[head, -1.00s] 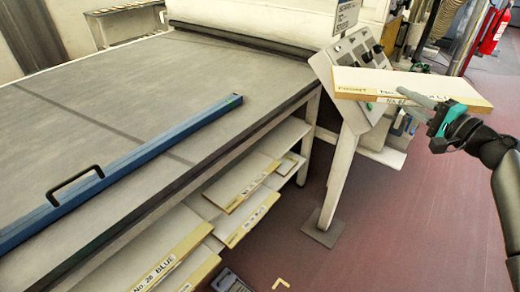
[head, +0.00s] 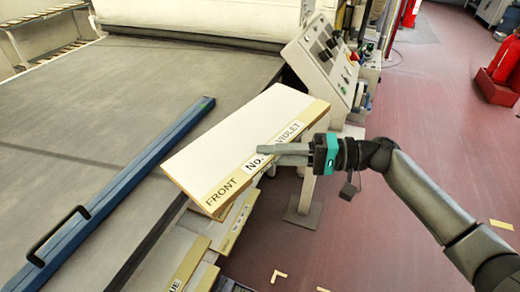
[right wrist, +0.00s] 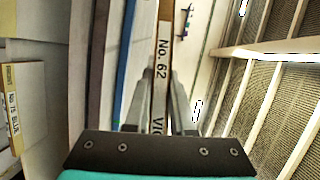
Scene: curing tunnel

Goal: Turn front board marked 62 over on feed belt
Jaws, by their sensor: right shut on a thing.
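The board (head: 235,135) is pale, with a tan edge strip lettered FRONT, No. and VIOLET. In the right wrist view its edge (right wrist: 163,40) reads No. 62. My right gripper (head: 262,149) is shut on the board's lettered edge; a finger covers the number in the head view. The board is held up, tilted, over the right edge of the feed belt (head: 90,95), and hides part of that edge. I cannot tell whether it touches the belt. My left gripper is not in view.
A blue bar (head: 130,175) with a black handle (head: 58,236) lies across the belt. A control panel (head: 325,60) stands behind the board. Other labelled boards (head: 232,225) lie on shelves below. Red extinguishers (head: 500,75) stand far right. The belt left of the bar is clear.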

